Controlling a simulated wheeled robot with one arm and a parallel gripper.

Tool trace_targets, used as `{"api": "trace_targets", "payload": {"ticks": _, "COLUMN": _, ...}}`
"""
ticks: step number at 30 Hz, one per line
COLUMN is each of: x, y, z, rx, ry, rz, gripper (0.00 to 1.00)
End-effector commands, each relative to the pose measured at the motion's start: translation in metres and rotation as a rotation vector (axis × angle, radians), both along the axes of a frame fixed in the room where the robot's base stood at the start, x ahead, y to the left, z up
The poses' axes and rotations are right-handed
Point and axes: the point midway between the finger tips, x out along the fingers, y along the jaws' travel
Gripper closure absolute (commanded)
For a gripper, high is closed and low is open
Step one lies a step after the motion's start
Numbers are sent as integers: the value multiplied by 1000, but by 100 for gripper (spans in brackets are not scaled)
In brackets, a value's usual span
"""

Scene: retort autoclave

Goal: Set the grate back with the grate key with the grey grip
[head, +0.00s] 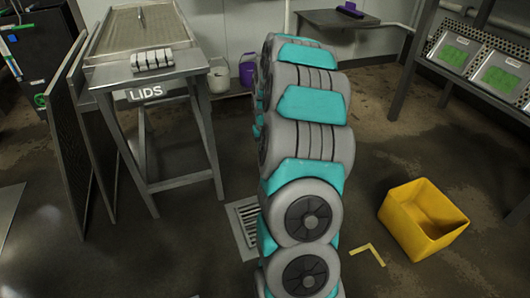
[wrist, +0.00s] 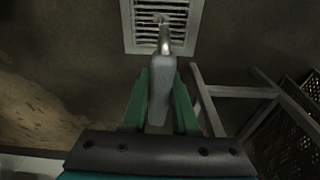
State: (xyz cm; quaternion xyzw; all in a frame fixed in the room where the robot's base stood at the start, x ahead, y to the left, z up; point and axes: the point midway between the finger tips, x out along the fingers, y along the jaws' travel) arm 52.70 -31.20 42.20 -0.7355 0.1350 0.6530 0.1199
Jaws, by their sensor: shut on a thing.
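My gripper (wrist: 161,82) is shut on the grey grip of the grate key (wrist: 160,98) in the wrist view. The key's bare metal end (wrist: 163,38) points away from the fingers and overlaps the slotted metal grate (wrist: 134,32) at the top of that view. I cannot tell whether the key touches or hooks the grate. The grate also shows in the head view, on the floor left of my arm (head: 240,225), partly hidden by the arm. Whether it sits flush in its frame is not clear. My gripper and the key are hidden behind my arm in the head view.
A metal table marked LIDS (head: 145,80) stands at the left, with dark panels (head: 82,160) leaning beside it. A yellow bin (head: 412,232) and a yellow floor mark (head: 370,255) are at the right. Racks (head: 425,47) stand at the back right. Floor around the grate is mostly clear.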

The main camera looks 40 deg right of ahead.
Motion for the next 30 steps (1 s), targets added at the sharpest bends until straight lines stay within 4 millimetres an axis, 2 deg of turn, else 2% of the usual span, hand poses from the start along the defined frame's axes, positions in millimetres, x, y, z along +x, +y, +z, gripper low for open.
{"api": "trace_targets", "payload": {"ticks": 30, "x": 1, "y": -1, "z": -12, "rx": -2, "ry": -3, "rz": 0, "gripper": 100}}
